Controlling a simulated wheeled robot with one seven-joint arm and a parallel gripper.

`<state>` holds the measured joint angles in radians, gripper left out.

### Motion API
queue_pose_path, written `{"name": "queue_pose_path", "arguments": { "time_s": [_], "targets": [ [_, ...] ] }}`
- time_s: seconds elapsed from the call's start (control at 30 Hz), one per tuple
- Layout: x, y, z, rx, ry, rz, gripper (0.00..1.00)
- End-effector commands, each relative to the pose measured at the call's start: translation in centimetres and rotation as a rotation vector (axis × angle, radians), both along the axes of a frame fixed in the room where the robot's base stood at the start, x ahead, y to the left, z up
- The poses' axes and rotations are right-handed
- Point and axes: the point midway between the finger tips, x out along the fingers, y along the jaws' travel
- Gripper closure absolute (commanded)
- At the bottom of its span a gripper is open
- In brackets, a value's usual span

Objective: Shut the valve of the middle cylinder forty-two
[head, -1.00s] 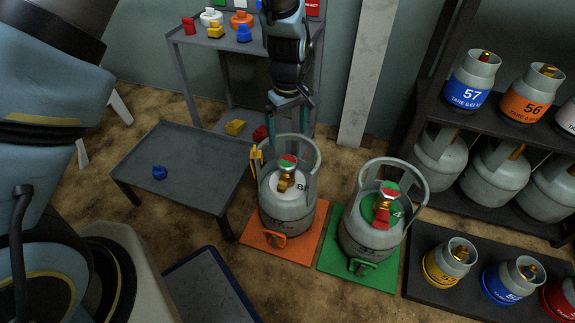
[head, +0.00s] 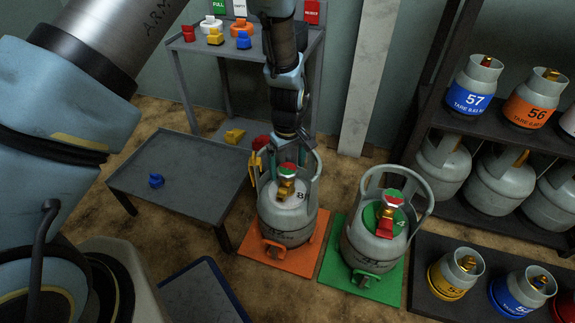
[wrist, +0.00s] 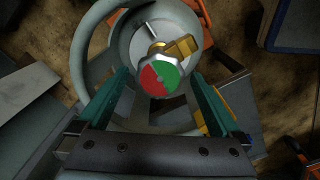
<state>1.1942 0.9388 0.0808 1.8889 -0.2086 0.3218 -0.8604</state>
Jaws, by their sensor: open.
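A grey gas cylinder (head: 287,222) stands upright on the orange scale (head: 258,252). Its collar marking shows partly, like an 8; I cannot read a full number. Its brass valve has a round red-and-green handwheel (head: 287,169), which also shows in the wrist view (wrist: 158,76). My gripper (head: 288,160) is open and points down over this cylinder. In the wrist view its teal fingers (wrist: 160,80) lie on either side of the handwheel; contact is not visible. A second cylinder (head: 372,240) with a green collar, partly showing a 4, stands on the green scale (head: 360,286).
A blue-edged scale (head: 208,293) at the bottom is partly hidden. A low grey table (head: 185,190) holds a blue piece (head: 156,180). A rack (head: 440,190) of cylinders stands right.

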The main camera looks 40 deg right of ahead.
Motion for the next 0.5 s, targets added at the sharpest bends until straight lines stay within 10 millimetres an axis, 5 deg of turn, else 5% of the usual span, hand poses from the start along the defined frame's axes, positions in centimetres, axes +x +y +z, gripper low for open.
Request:
{"name": "queue_pose_path", "arguments": {
  "time_s": [0.5],
  "targets": [
    [0.0, 0.01, 0.04, 0.0, 0.0, 0.0, 0.52]
  ]
}}
